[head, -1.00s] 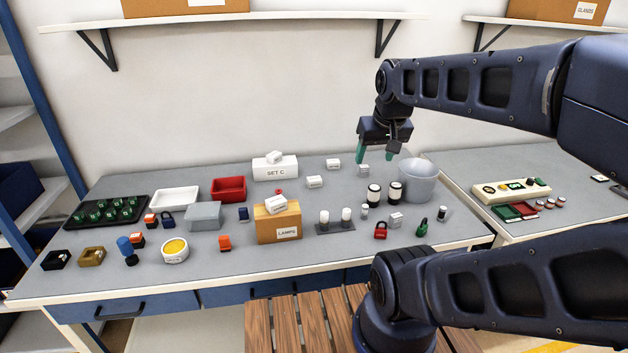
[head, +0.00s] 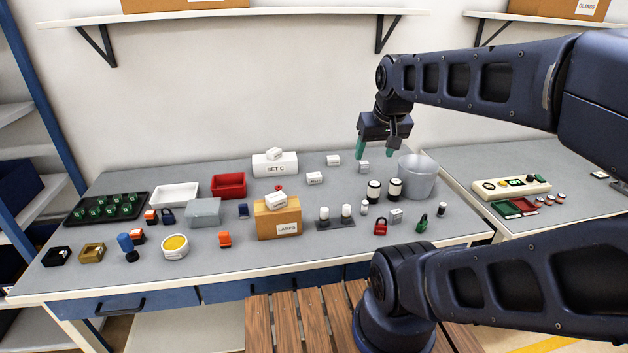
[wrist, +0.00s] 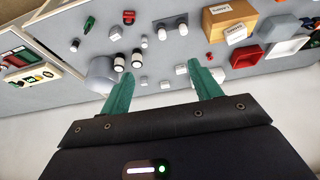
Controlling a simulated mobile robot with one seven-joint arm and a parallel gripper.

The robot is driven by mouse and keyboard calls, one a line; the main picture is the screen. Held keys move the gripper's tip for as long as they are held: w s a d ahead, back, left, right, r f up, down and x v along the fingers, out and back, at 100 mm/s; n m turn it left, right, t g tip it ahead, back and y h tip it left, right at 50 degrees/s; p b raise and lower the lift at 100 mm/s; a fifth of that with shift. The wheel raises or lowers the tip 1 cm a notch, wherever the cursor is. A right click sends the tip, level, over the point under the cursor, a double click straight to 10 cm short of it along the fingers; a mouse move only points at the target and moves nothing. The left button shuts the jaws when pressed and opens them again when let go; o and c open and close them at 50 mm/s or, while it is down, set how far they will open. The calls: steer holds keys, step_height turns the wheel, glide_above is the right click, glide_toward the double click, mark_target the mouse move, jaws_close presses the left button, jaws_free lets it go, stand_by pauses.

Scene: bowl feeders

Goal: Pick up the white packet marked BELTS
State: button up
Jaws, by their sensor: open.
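Several small white packets are on the bench, and their print is too small to read, so I cannot tell which is marked BELTS. One packet (head: 314,178) lies in front of the SET C box, one (head: 333,160) lies farther back, and one (head: 364,167) lies to its right. Another packet (head: 274,154) is on top of the SET C box, one (head: 275,200) is on the LAMPS box, and one (head: 396,215) is near the front right. My gripper (head: 375,152) is open and empty, above the back of the bench. Its green fingers also show in the wrist view (wrist: 161,76).
The white SET C box (head: 275,169) and brown LAMPS box (head: 278,224) stand mid-bench. A grey bucket (head: 418,180) and two dark-and-white cylinders (head: 374,192) stand right of centre. A red bin (head: 229,187) and white tray (head: 174,197) are left. The wall is behind.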

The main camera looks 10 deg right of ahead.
steer(key=m+g+h, duration=0.4)
steer(key=m+h, duration=0.1)
steer(key=m, duration=1.2)
glide_above(314, 175)
steer(key=a, duration=0.4)
step_height(314, 175, down, 25)
steer(key=x, duration=1)
steer(key=shift+s+f, duration=0.2)
steer(key=shift+f, duration=0.3)
steer(key=c, duration=1.1)
steer(key=shift+c, duration=0.2)
